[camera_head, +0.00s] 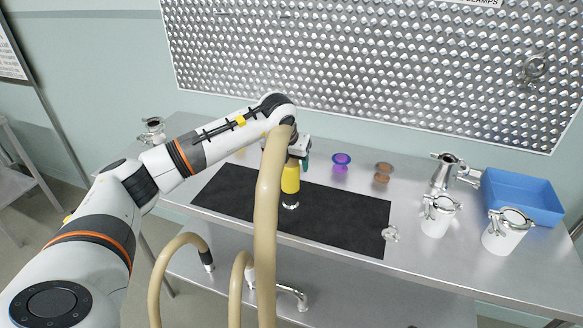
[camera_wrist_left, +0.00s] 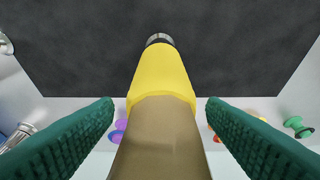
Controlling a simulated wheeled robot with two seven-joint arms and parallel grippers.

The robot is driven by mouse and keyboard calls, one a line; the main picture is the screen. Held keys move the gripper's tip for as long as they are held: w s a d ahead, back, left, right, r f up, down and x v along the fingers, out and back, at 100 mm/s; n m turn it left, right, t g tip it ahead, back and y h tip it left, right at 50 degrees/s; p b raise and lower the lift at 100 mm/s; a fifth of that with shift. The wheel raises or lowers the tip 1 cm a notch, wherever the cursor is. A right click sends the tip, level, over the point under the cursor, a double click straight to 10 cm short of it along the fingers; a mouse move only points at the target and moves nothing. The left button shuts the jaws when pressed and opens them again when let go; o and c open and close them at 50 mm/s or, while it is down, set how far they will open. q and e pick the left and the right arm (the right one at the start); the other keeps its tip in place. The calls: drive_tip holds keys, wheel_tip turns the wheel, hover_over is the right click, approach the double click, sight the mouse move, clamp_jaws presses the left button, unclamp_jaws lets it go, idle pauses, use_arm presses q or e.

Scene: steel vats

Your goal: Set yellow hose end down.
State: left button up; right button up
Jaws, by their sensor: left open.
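The yellow hose end (camera_head: 290,180) has a metal tip and joins a thick tan hose (camera_head: 266,220). It is at the black mat (camera_head: 345,216), with its tip low over or on the mat; I cannot tell whether they touch. My left gripper (camera_head: 298,160) is at its upper part, partly hidden by the hose. In the left wrist view, the green fingers stand apart on either side of the yellow hose end (camera_wrist_left: 161,78), with gaps showing. My right gripper is not in view.
A purple spool (camera_head: 341,161) and a brown spool (camera_head: 382,172) stand behind the mat. White lidded canisters (camera_head: 437,217) and a blue bin (camera_head: 521,196) are at the right. A small clamp (camera_head: 390,234) lies at the mat's right edge. Other tan hoses (camera_head: 165,262) hang in front.

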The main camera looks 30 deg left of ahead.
use_arm(q)
drive_tip(key=a+b+v, duration=0.1)
drive_tip(key=v, duration=0.8)
drive_tip(key=shift+d, duration=0.45)
